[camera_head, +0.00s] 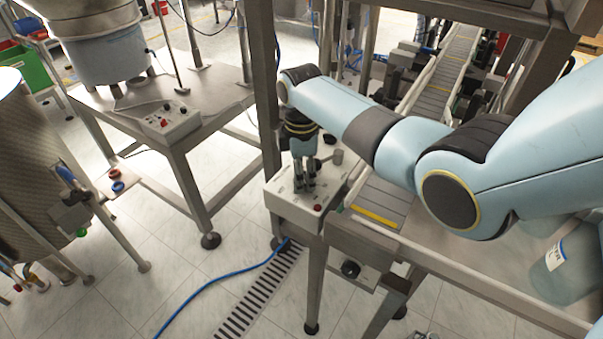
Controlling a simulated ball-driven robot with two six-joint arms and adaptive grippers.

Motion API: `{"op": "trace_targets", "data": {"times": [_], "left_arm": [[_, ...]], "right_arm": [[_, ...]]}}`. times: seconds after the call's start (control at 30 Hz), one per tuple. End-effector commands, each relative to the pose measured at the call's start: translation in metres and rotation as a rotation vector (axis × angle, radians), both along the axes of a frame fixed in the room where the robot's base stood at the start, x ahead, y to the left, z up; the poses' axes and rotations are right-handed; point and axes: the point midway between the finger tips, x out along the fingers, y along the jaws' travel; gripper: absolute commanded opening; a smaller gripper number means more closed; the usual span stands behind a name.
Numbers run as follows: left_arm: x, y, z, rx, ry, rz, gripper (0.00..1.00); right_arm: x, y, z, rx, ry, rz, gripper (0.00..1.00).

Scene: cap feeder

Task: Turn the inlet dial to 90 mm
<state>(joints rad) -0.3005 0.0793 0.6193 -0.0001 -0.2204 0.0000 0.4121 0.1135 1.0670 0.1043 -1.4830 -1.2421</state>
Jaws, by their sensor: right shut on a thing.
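A light grey control box (290,207) stands on the steel frame in the middle of the view. My right gripper (305,186) points down onto its top, with the fingers closed together at the panel. What lies between the fingertips is mostly hidden; it appears to be a dial on the panel, and I cannot read its scale or setting. A red button (318,207) shows to the right of the fingers, near the box's front edge. My left gripper is not in view.
A conveyor (383,205) with a yellow stripe runs beside the box at the right. My right arm reaches over it. Another table with a control box (157,121) stands at the left. A blue hose (215,292) lies on the open floor in front.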

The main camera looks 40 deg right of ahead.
Motion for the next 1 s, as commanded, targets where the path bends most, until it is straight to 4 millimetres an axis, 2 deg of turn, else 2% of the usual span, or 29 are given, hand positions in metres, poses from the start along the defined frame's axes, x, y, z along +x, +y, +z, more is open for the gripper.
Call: {"op": "trace_targets", "data": {"times": [0.4,1.0], "left_arm": [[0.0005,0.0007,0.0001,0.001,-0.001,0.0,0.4],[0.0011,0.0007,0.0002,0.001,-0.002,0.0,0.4]], "right_arm": [[0.0008,-0.0005,-0.0001,0.0,0.0,-0.226,0.09],[0.0009,-0.0006,0.0,0.0,0.0,-0.272,0.09]]}}
